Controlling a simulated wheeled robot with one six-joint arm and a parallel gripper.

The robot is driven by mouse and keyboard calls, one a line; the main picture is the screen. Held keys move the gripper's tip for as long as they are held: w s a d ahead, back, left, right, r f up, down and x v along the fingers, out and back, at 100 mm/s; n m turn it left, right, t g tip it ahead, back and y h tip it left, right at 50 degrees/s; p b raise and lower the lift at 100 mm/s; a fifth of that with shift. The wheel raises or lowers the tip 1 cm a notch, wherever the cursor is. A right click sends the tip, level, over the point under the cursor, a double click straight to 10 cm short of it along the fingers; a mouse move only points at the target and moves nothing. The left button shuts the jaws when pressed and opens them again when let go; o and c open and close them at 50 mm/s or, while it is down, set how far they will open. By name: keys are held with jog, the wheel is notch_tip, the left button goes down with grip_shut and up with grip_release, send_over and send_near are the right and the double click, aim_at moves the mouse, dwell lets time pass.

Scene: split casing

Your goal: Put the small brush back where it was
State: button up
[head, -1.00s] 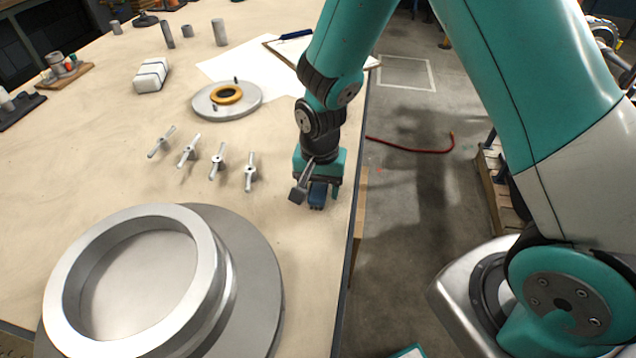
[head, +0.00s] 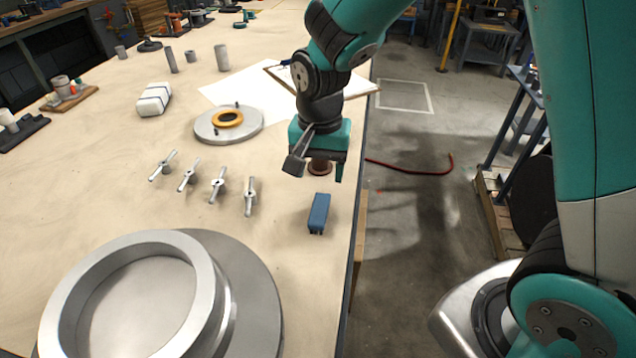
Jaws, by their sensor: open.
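A small blue block-shaped thing (head: 319,212), which looks like the small brush, rests on the table near its right edge. Dark bits show at its near end; I cannot make out bristles clearly. My gripper (head: 323,175) is open and empty, pointing down, above and beyond the blue thing and apart from it. A reddish-brown round thing (head: 320,167) shows between and behind the fingers, partly hidden by my gripper.
A large metal ring casing (head: 215,310) fills the near left. Several T-shaped metal pieces (head: 217,186) stand left of the blue thing. The table's right edge is close.

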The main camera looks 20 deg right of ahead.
jog(key=s+a+r+n+y, duration=0.2)
jog(key=s+r+n, duration=0.4)
jog(key=s, duration=0.4)
jog(key=s+a+r+n+y, duration=0.2)
jog(key=s+r+n, duration=0.4)
jog(key=s+n, duration=0.2)
jog(key=shift+s+a+r, duration=0.15)
jog(key=shift+s+r, duration=0.2)
jog(key=shift+s, duration=0.5)
jog(key=shift+w, duration=0.45)
